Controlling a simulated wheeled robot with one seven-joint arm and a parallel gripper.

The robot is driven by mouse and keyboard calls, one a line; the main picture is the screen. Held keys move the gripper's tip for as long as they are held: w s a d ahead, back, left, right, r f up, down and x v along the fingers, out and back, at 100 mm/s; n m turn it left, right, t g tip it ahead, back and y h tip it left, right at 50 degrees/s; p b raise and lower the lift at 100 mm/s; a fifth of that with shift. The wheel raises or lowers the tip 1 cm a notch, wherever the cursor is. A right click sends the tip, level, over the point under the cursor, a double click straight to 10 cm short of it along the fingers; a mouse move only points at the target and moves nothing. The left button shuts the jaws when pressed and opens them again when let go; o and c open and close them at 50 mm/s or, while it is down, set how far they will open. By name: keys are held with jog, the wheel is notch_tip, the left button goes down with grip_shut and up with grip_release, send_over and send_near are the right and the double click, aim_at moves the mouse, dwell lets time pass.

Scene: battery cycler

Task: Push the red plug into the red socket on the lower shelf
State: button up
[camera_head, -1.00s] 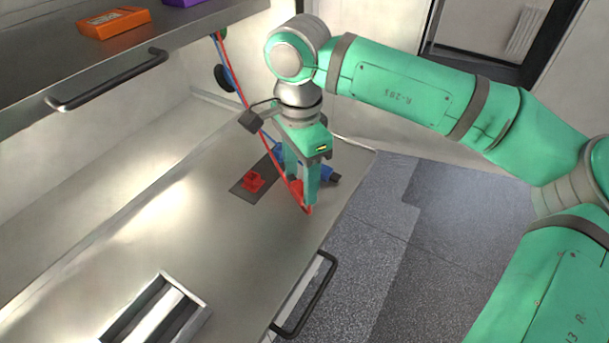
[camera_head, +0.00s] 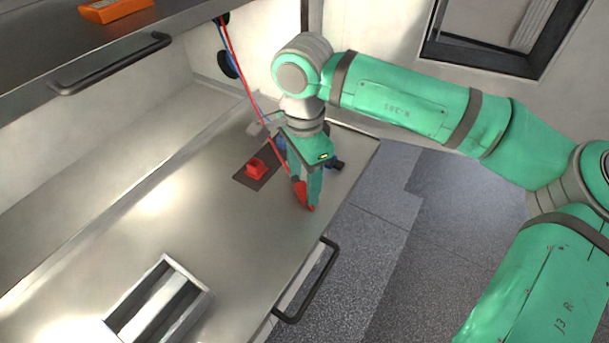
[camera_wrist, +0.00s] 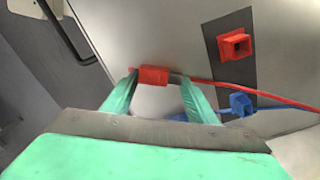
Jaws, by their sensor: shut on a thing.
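My gripper (camera_head: 306,200) is shut on the red plug (camera_head: 300,191), which sits between the fingertips over the lower shelf (camera_head: 215,215). In the wrist view the red plug (camera_wrist: 155,76) lies crosswise between the two green fingers, with its red cable (camera_wrist: 250,92) running off to the right. The red socket (camera_head: 255,167) stands on a dark plate on the shelf, left of my gripper and apart from the plug. It also shows in the wrist view (camera_wrist: 236,45) at the upper right.
A blue connector (camera_wrist: 240,104) with a blue cable is on the same dark plate (camera_wrist: 228,70). A metal tray (camera_head: 160,305) stands at the front of the shelf. A black handle (camera_head: 308,285) juts from the shelf's right edge. An upper shelf with an orange device (camera_head: 115,9) overhangs at left.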

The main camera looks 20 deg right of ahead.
aim_at(303, 184)
jog(key=o, duration=1.1)
jog(key=shift+c, duration=0.2)
notch_tip(303, 184, up, 11)
jog(key=shift+f, duration=0.1)
